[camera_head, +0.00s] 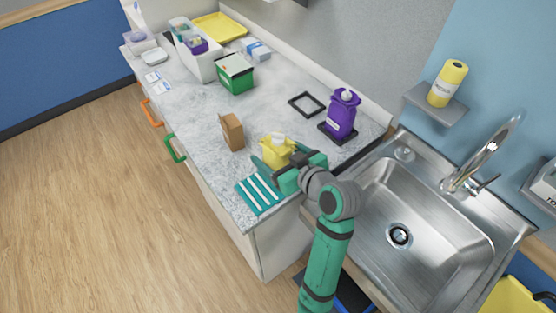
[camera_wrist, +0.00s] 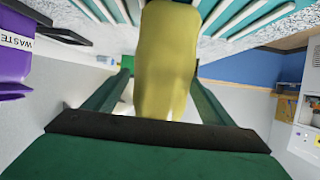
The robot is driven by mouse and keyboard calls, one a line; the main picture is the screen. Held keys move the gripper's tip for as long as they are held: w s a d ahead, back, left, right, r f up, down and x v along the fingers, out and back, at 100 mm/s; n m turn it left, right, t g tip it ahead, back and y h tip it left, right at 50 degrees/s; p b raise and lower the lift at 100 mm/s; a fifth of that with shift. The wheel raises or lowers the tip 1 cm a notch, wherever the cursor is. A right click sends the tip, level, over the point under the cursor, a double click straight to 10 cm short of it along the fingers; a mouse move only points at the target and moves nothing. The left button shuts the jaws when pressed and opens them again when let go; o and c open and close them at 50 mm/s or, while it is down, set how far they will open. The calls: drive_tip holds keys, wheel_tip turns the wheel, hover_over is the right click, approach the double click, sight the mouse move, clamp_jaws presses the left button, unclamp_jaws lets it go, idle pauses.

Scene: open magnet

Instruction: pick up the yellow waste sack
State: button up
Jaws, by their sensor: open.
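The yellow waste sack (camera_head: 277,151) stands on the counter near its front corner, a pale knot at its top. In the wrist view the sack (camera_wrist: 166,60) is a tall yellow shape in the middle, between my two fingers. My gripper (camera_head: 286,163) is low over the counter, open, with one finger on each side of the sack. I cannot tell whether either finger touches it. The sack's lower part is partly hidden by my gripper in the head view.
A purple waste sack (camera_head: 342,113) stands on a dark tray behind right. A teal rack with white bars (camera_head: 260,194) lies in front. An empty black frame (camera_head: 306,103) lies behind. The sink (camera_head: 415,230) is at right.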

drive_tip(key=shift+x, duration=1.3)
drive_tip(key=c, duration=1.4)
drive_tip(key=shift+r, duration=0.15)
